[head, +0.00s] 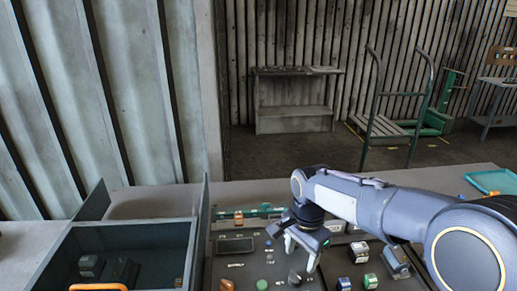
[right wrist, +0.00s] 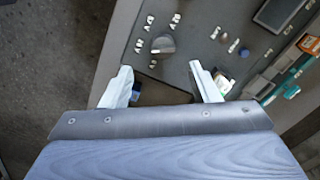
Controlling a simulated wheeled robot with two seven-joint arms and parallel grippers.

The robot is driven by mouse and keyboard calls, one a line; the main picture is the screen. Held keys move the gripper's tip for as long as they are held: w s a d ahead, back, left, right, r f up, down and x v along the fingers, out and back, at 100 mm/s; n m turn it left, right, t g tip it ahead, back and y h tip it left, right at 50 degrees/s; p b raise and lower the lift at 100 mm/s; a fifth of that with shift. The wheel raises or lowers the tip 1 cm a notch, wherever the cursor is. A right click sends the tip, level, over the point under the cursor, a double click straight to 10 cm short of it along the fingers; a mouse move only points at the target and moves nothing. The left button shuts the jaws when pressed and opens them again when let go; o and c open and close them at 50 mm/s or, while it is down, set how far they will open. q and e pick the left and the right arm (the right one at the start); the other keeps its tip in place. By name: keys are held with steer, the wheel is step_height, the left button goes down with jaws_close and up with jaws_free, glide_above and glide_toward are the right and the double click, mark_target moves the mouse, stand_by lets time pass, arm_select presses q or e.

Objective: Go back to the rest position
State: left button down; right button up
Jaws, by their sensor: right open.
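My right gripper (head: 300,260) hangs over the grey panel (head: 240,271) at the front of the head view, its arm coming in from the right. In the right wrist view its two pale fingers (right wrist: 160,70) are spread apart with nothing between them. A dark grey knob (right wrist: 163,45) on the panel shows beyond the fingertips, apart from them. My left gripper is in neither view.
A dark open bin (head: 140,240) with parts inside stands at the left, with raised walls. Small blocks (head: 359,252) and an orange knob (head: 227,285) sit on the panel. A teal tray (head: 491,181) lies at the right. A trolley (head: 385,127) stands behind on the floor.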

steer(key=s+d+n+t+y, duration=0.1)
steer(key=s+d+n+t, duration=0.1)
steer(key=s, duration=0.5)
steer(key=s+d+r+n+t+y, duration=0.1)
steer(key=s+d+n+t, duration=0.1)
steer(key=s+n, duration=0.2)
steer(key=s+d+n+t+y, duration=0.1)
steer(key=s+d+n, duration=0.2)
steer(key=s, duration=0.8)
steer(key=shift+r+n+t+y, duration=0.3)
steer(key=shift+r+n+t, duration=0.1)
steer(key=shift+d, duration=0.1)
steer(key=shift+c, duration=0.3)
